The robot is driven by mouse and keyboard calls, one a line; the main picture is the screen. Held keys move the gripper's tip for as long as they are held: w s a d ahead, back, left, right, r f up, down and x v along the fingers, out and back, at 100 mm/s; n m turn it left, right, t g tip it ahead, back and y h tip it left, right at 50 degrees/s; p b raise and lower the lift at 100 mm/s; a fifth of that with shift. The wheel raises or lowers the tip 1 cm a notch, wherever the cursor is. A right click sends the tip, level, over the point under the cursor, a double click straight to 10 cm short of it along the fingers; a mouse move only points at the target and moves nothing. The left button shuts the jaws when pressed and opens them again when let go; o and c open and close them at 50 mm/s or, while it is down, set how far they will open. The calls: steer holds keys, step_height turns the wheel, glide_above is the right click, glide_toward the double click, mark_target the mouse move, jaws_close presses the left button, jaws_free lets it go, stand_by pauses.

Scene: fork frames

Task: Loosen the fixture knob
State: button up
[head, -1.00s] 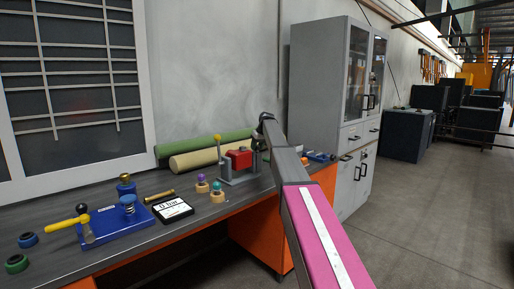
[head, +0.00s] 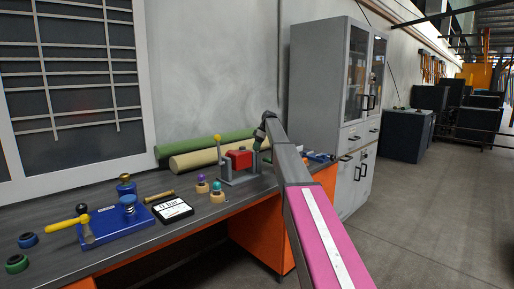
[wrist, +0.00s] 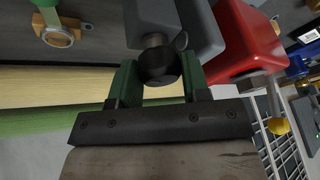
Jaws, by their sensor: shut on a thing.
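In the wrist view the red block (wrist: 245,40) is beside a grey upright (wrist: 200,28). The black round fixture knob (wrist: 158,64) sits on a short shaft from the grey part. My gripper (wrist: 157,76) has its two green fingers on either side of the knob and is shut on it. In the head view my gripper (head: 259,138) is at the fixture's right end, small and partly hidden by my wrist.
A green roll (head: 205,144) and a beige roll (head: 195,161) lie behind the fixture. Small capped pieces (head: 217,190) and a black-and-white display box (head: 172,210) stand to its left. A blue plate assembly (head: 115,225) is farther left. A grey cabinet (head: 325,100) stands to the right.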

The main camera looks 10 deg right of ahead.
steer(key=shift+f+n+g, duration=0.1)
steer(key=shift+n+g, duration=0.2)
steer(key=shift+n, duration=0.2)
steer(key=o, duration=0.7)
steer(key=shift+c, duration=0.2)
steer(key=v, duration=1.1)
steer(key=shift+s+f, duration=0.1)
